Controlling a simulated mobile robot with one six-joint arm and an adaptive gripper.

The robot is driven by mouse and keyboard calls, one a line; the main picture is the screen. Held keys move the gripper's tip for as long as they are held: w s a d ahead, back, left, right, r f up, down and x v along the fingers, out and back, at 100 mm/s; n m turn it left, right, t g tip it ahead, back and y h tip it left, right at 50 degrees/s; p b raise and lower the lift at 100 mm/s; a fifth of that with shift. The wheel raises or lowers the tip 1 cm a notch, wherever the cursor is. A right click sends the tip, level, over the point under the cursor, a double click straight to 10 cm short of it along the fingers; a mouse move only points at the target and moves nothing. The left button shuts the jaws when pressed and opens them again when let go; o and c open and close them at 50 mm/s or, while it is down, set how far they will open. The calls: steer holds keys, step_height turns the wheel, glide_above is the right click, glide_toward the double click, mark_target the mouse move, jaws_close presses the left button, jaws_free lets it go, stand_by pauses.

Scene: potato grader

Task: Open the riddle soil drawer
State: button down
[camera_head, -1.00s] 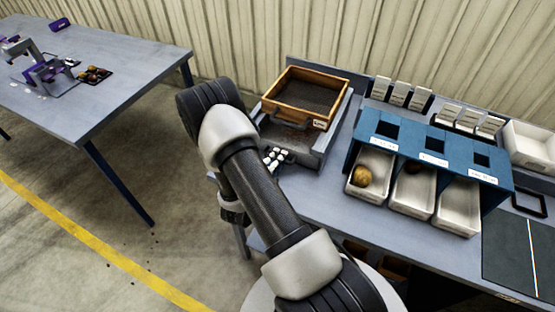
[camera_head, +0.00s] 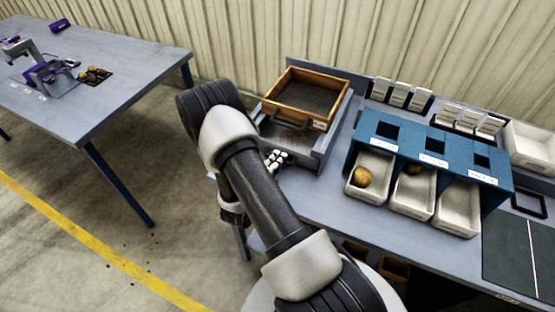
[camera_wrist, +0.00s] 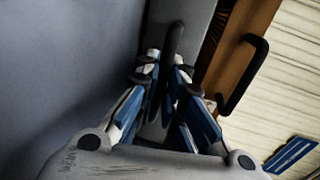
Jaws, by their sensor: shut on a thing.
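The wooden riddle (camera_head: 289,91) sits on a grey metal housing (camera_head: 329,140) at the back left of the bench. The riddle has a dark handle, which also shows in the wrist view (camera_wrist: 262,52). My gripper (camera_head: 277,158) is low at the housing's front. In the wrist view my gripper (camera_wrist: 163,75) is shut on a dark upright handle (camera_wrist: 176,38) on the grey front, below the riddle. I take this as the soil drawer's handle. The drawer itself is mostly hidden, and I cannot tell how far out it stands.
A blue rack (camera_head: 403,134) with white trays stands to the right; potatoes lie in the left and middle trays. A black mat (camera_head: 505,262) lies at far right. A separate table (camera_head: 110,95) with a small purple arm stands left, across open floor with a yellow line.

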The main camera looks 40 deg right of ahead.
steer(key=f+p+v, duration=0.1)
steer(key=v, duration=0.7)
steer(key=f+v, duration=0.2)
steer(key=v, duration=0.7)
steer(key=shift+s+a+f+p, duration=0.2)
steer(key=shift+a+p, duration=0.2)
steer(key=shift+a, duration=0.15)
steer(key=c, duration=2)
jaws_free()
steer(key=v, duration=1.2)
